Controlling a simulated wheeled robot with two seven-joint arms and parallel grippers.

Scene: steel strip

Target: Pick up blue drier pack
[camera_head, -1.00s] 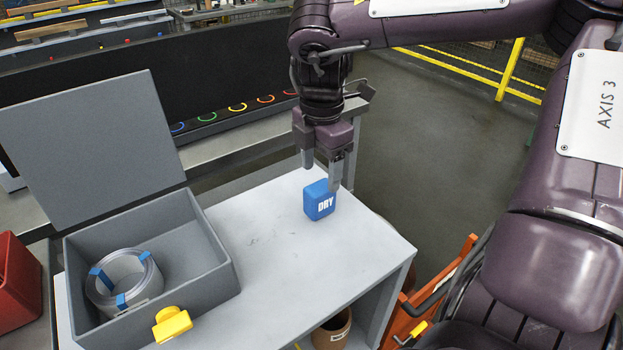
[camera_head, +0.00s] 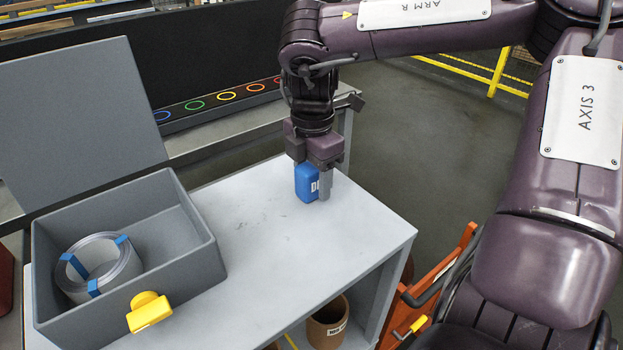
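The blue drier pack (camera_head: 306,184) stands on the light grey tabletop near its back edge. Part of its white lettering shows. My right gripper (camera_head: 312,182) points straight down over it. One finger is in front of the pack's right side and covers part of the lettering; the other is at the pack's far left, mostly hidden. I cannot tell whether the fingers press on the pack or stand slightly apart from it. My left gripper is not in view.
An open grey box (camera_head: 196,252) with a yellow latch (camera_head: 148,311) stands at the left of the tabletop (camera_head: 270,270). It holds a steel strip coil (camera_head: 100,268) with blue bands. A brown pot (camera_head: 327,325) sits on the shelf below. The tabletop's middle is clear.

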